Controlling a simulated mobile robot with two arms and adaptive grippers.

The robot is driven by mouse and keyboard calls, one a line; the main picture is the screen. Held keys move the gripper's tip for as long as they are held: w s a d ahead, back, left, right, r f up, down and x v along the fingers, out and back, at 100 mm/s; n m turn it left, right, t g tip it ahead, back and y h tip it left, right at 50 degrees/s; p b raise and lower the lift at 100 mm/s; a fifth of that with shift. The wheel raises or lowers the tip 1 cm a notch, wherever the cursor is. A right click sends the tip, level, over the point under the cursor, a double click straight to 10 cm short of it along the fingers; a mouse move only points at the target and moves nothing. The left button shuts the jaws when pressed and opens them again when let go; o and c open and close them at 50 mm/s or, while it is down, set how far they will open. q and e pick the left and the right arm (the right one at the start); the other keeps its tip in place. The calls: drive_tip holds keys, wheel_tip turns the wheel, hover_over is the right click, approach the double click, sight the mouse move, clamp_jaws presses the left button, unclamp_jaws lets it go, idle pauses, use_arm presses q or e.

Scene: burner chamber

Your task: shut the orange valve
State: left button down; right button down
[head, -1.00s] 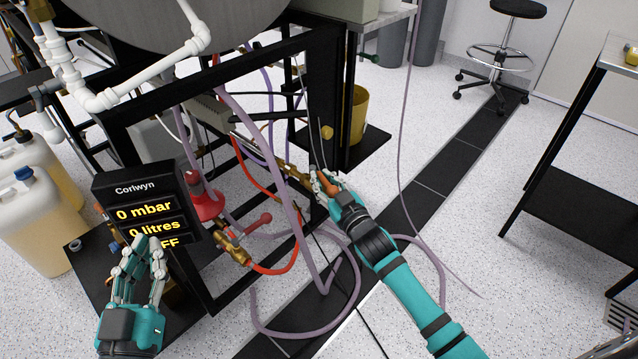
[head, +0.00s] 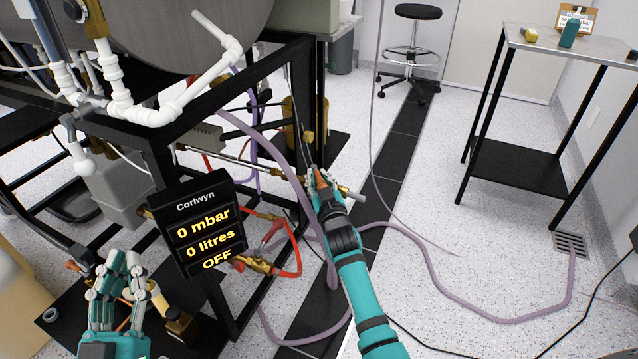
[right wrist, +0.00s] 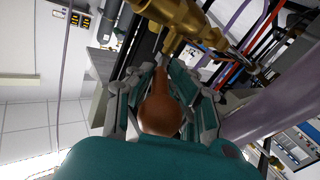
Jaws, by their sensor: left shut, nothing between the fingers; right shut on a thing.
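The orange valve handle (head: 322,181) is between the fingers of my right gripper (head: 316,178), at the lower frame of the black rig. In the right wrist view my right gripper (right wrist: 162,92) is shut on the orange handle (right wrist: 160,112), with its rounded end towards the camera. The brass valve body (right wrist: 185,18) shows just beyond the fingertips. In the head view the fingers hide much of the handle, and its exact angle is hard to tell. My left gripper (head: 125,266) is shut and empty at the lower left, apart from the valve.
A display (head: 205,228) reads 0 mbar, 0 litres, OFF. A red-handled valve (head: 272,234) and red hose sit left of my right gripper. Purple hoses (head: 440,290) run across the floor. White pipes (head: 150,112) cross the rig.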

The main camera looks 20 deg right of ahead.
drive_tip(key=shift+a+f, duration=0.1)
drive_tip(key=c, duration=1.3)
unclamp_jaws()
drive_tip(key=shift+o, duration=0.2)
drive_tip(key=s+a, duration=0.1)
drive_tip(key=s, duration=1.1)
drive_tip(key=shift+a, duration=0.2)
